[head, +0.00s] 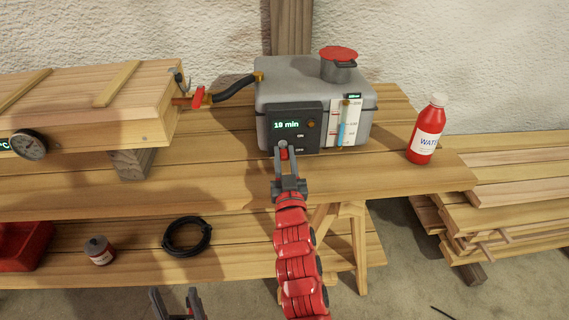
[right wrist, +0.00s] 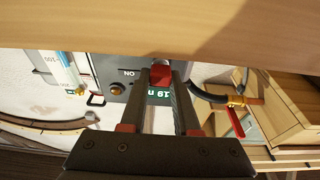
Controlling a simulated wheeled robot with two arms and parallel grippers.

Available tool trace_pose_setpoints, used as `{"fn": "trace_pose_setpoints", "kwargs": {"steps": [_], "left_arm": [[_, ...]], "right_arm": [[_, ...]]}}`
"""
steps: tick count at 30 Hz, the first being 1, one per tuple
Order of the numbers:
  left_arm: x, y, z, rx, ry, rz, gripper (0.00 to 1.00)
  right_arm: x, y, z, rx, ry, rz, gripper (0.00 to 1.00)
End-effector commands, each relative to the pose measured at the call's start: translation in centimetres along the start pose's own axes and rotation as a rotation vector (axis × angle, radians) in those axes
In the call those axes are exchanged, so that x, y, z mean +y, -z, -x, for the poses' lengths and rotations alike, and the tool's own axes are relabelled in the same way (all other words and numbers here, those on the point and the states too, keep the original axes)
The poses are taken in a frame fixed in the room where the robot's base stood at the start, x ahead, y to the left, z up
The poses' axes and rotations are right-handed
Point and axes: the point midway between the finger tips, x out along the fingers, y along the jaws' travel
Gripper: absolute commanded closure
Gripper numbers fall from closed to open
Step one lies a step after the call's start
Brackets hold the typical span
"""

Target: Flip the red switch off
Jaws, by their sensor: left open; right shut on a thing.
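The red switch (right wrist: 160,75) is on the dark front panel (head: 312,120) of the grey steamer box (head: 290,92). My right gripper (head: 284,147) is shut on the switch, which also shows as a small red patch in the head view (head: 284,155). The right wrist view is upside down, with the switch between the fingertips near the ON label. The fingers hide part of it, so I cannot tell its exact position. My left gripper (head: 175,302) is open and empty at the bottom edge, away from the panel.
A hose (head: 236,88) joins the box to a wooden chest (head: 85,100) with a red valve handle (head: 197,97). A red water bottle (head: 427,130) stands on the bench at right. Below are a black cable coil (head: 186,237), a jar (head: 99,251) and a red bin (head: 22,246).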

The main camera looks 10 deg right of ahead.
Motion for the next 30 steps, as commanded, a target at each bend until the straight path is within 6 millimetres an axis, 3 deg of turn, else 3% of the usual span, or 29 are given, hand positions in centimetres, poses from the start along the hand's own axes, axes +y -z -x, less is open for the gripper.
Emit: {"fn": "trace_pose_setpoints", "kwargs": {"steps": [12,13,17,26,30], "left_arm": [[0.0,0.0,0.2,0.000,0.000,0.000,0.35],[0.0,0.0,0.2,0.000,0.000,0.000,0.35],[0.0,0.0,0.2,0.000,0.000,0.000,0.35],[0.0,0.0,0.2,0.000,0.000,0.000,0.35],[0.0,0.0,0.2,0.000,0.000,0.000,0.35]], "right_arm": [[0.0,-0.3,0.0,-0.001,0.001,0.000,1.00],[0.0,-0.3,0.0,-0.001,0.001,0.000,0.65],[0.0,-0.2,0.0,0.001,0.001,0.000,0.41],[0.0,-0.1,0.1,0.003,0.001,0.000,0.40],[-0.1,0.0,1.0,0.005,0.002,-0.002,0.40]]}}
